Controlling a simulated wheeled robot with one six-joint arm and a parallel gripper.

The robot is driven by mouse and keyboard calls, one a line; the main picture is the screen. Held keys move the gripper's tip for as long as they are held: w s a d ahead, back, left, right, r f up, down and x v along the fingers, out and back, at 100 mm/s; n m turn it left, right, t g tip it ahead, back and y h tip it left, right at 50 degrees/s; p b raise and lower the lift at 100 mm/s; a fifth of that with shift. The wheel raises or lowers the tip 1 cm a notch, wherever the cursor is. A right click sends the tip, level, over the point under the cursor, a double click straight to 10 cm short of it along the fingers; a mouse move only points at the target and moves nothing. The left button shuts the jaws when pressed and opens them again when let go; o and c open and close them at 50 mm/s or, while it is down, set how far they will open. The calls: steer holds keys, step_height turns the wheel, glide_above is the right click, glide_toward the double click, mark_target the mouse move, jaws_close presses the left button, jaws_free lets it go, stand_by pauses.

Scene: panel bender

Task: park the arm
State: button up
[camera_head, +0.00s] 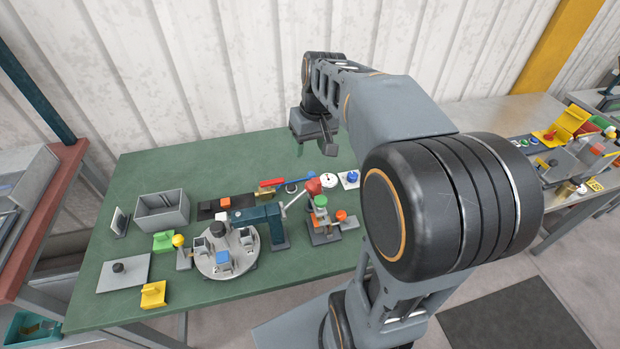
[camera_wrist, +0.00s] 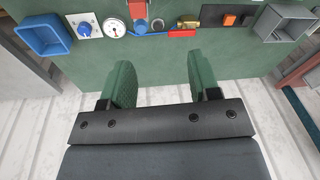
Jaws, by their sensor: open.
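My gripper (camera_wrist: 154,82) shows in the wrist view with its two green fingers spread apart and nothing between them. Beneath it lie the back edge of the green table (camera_wrist: 160,64) and the pale floor or wall strip. In the head view my arm reaches over the green table (camera_head: 130,190), bent at the elbow, with its wrist near the back edge by the white wall. The fingers are mostly hidden in the head view.
On the table stand a grey bin (camera_head: 162,212), a round turntable (camera_head: 226,262), a teal press (camera_head: 262,217), a gauge (camera_head: 328,181) and a blue tray, seen in the wrist view (camera_wrist: 42,36). A second bench (camera_head: 510,113) stands at right. The white wall (camera_head: 200,60) is close behind.

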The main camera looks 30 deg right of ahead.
steer(key=g, duration=0.1)
glide_above(312, 172)
steer(key=d, duration=0.2)
step_height(312, 172, down, 3)
steer(key=f+y, duration=0.1)
steer(key=f, duration=0.4)
steer(key=a+f, duration=0.1)
steer(key=f, duration=0.3)
steer(key=a+f, duration=0.1)
steer(key=f, duration=0.3)
steer(key=shift+a+f, duration=0.1)
steer(key=shift+f, duration=0.3)
jaws_close()
